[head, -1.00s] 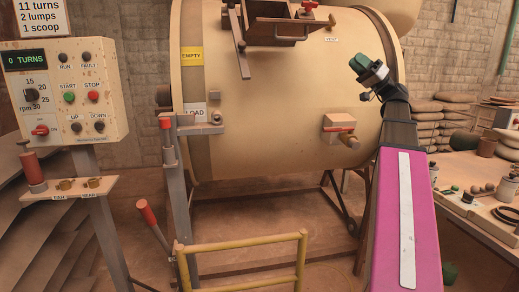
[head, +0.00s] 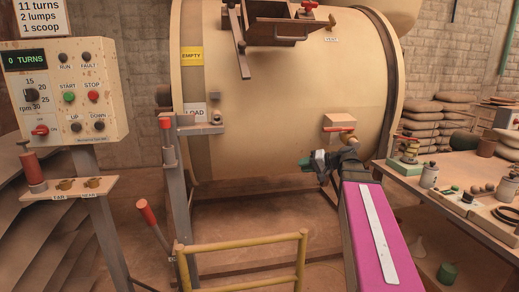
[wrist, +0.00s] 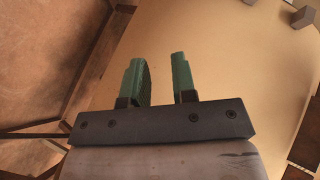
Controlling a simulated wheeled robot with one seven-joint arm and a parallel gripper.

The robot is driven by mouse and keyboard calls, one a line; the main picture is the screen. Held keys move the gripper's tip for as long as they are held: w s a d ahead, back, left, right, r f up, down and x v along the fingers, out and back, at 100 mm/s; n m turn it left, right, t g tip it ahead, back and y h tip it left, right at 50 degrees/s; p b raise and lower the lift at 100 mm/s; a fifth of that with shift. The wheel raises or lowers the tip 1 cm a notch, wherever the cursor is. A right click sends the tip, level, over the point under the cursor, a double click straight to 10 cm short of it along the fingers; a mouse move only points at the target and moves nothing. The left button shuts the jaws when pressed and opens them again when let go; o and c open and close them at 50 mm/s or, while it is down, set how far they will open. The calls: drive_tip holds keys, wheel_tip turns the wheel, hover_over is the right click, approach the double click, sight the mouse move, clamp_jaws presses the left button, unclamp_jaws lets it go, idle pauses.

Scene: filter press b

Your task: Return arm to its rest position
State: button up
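My gripper (head: 308,164) is at the end of my magenta arm, in front of the lower right part of the big cream drum (head: 280,90). In the wrist view its two green fingers (wrist: 157,80) stand apart with a gap between them. Nothing shows between the fingers; the drum's cream surface fills the background there. In the head view the gripper is small and seen from behind, below the drum's red-handled outlet valve (head: 340,128).
A control panel (head: 70,95) reading 0 TURNS stands at left, with a small shelf (head: 75,188) below it. A yellow rail (head: 245,243) stands in front of the drum. A workbench (head: 455,205) with jars and small items is at right, beside my arm.

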drive_tip(key=s+f+g+h, duration=0.2)
drive_tip(key=s+f+h, duration=0.2)
drive_tip(key=f, duration=0.6)
drive_tip(key=s+f+g+h, duration=0.2)
drive_tip(key=s+f+h, duration=0.2)
drive_tip(key=s+f, duration=0.3)
drive_tip(key=s+f+g+h, duration=0.1)
drive_tip(key=s+f+h, duration=0.3)
drive_tip(key=f, duration=1)
drive_tip(key=shift+s+d+f+g+h, duration=0.3)
drive_tip(key=shift+s+g, duration=0.1)
drive_tip(key=shift+s, duration=0.4)
